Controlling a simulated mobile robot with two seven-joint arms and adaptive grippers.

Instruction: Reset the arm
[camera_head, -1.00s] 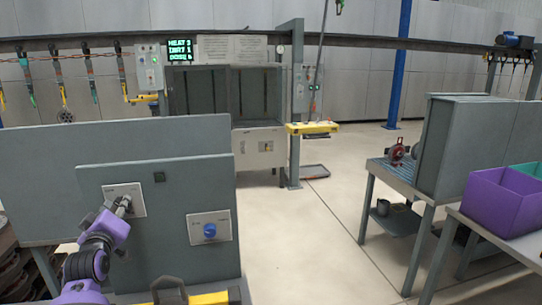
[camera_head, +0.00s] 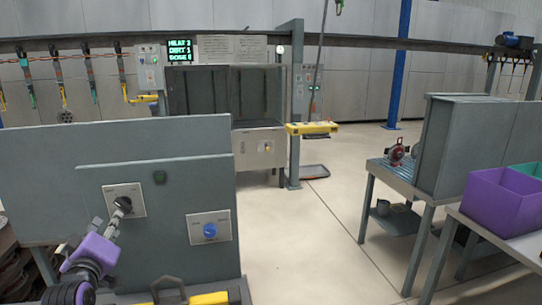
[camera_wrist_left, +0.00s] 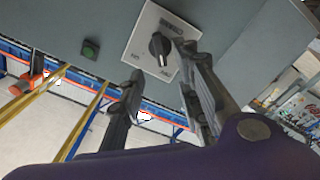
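A grey panel (camera_head: 88,212) stands at the front left. It carries a black rotary knob (camera_head: 123,204) on a white plate, also seen in the left wrist view (camera_wrist_left: 160,46). My left gripper (camera_head: 104,224) is just in front of and below the knob. In the left wrist view the fingers (camera_wrist_left: 160,64) are spread with a gap and hold nothing; the knob lies beyond them. A small green lamp (camera_head: 160,177) is beside the plate. A blue knob (camera_head: 210,231) sits on a second plate. My right gripper is out of view.
A grey cabinet (camera_head: 259,150) with a green-lettered display (camera_head: 181,48) stands behind. Purple bin (camera_head: 501,200) and grey table (camera_head: 401,180) are at right. The middle floor is clear.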

